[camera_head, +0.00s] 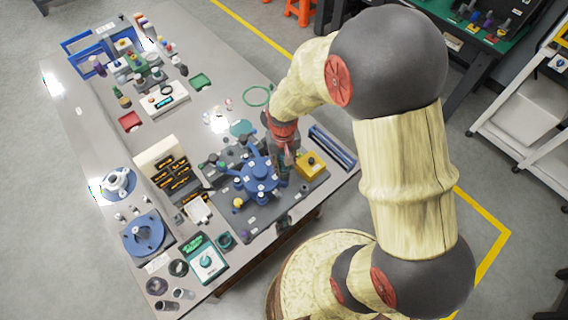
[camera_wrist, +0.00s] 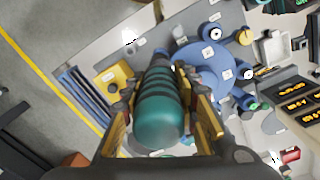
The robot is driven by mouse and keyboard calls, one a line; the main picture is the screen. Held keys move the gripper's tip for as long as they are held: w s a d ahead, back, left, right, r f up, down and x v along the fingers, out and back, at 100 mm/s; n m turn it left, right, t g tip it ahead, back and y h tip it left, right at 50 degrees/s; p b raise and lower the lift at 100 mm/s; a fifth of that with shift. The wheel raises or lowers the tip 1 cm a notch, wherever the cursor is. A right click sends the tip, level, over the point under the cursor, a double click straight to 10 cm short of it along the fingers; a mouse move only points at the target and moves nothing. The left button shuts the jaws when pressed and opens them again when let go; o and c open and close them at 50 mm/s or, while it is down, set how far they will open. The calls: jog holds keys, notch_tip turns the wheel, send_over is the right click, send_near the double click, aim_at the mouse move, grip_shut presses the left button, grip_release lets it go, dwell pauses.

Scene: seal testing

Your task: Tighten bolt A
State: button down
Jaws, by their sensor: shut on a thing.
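My gripper (camera_wrist: 162,88) is shut on a teal, dark-banded cylindrical tool (camera_wrist: 160,122), which fills the middle of the wrist view. In the head view my gripper (camera_head: 287,158) is over the right side of a blue round fixture (camera_head: 258,178) with several arms. The fixture also shows in the wrist view (camera_wrist: 200,58), beyond and right of the tool.
A yellow block (camera_head: 311,166) and blue rails (camera_head: 333,147) lie right of the fixture. A rack of black-and-orange items (camera_head: 178,177), a blue round flange (camera_head: 143,233) and a green-framed dial (camera_head: 207,260) stand left of it. The grey table (camera_head: 225,92) has bare patches farther back.

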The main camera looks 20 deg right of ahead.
jog(key=shift+f+b, duration=0.4)
jog(key=shift+f, duration=0.25)
dwell(1.4)
jog(key=shift+r+p, duration=1.85)
jog(key=shift+r, duration=0.7)
